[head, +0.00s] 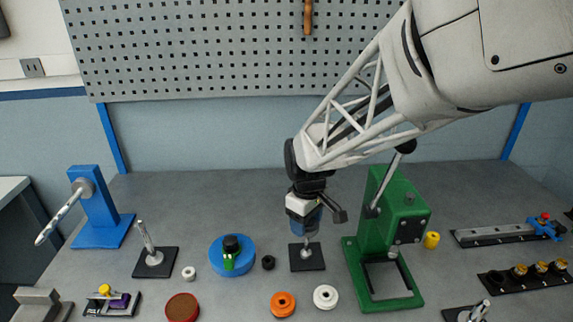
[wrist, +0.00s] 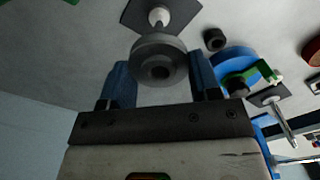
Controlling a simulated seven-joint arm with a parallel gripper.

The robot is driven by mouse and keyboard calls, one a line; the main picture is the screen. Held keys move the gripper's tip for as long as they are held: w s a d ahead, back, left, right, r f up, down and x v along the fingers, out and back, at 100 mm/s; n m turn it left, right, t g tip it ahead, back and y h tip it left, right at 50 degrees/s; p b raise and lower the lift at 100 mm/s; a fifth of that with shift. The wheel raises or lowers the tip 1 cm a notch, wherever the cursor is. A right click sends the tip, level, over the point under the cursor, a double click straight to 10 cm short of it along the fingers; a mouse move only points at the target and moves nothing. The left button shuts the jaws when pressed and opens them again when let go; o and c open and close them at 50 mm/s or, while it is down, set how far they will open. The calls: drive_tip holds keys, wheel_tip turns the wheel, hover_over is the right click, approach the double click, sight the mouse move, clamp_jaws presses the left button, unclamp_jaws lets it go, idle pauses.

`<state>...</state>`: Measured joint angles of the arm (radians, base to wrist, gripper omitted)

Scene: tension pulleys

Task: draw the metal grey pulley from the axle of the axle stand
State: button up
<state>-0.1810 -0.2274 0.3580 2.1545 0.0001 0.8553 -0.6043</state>
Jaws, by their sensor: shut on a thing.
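The metal grey pulley (wrist: 160,60) sits between the two blue fingers of my gripper (wrist: 160,85) in the wrist view, and the fingers are shut on it. Its dark centre bore faces the wrist camera. Behind it is an axle stand with a black square base (wrist: 178,14) and a pale post (wrist: 158,17). In the head view my gripper (head: 306,222) points down just over this stand (head: 306,262). The fingers and wrist hide most of the pulley there. I cannot tell whether the axle is still inside the bore.
The green press (head: 375,245) stands close on the right. A black ring (head: 268,262) and a blue disc (head: 232,268) lie on the left. Orange (head: 283,304) and white (head: 325,296) pulleys lie in front. Another axle stand (head: 154,261) is further left. The table behind is clear.

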drive_tip(key=shift+r, duration=0.1)
idle(0.3)
drive_tip(key=shift+r, duration=1.9)
drive_tip(key=shift+w, duration=0.1)
drive_tip(key=shift+w, duration=0.25)
drive_tip(key=w+d+m, duration=0.3)
drive_tip(key=w, duration=0.8)
drive_tip(key=w+d+r+m, duration=0.1)
drive_tip(key=w+d+m, duration=0.2)
drive_tip(key=w, duration=0.8)
drive_tip(key=w+d+m, duration=0.3)
drive_tip(key=w, duration=0.8)
drive_tip(key=shift+w+d+r, duration=0.15)
drive_tip(key=shift+w+d, duration=0.05)
drive_tip(key=shift+w, duration=0.05)
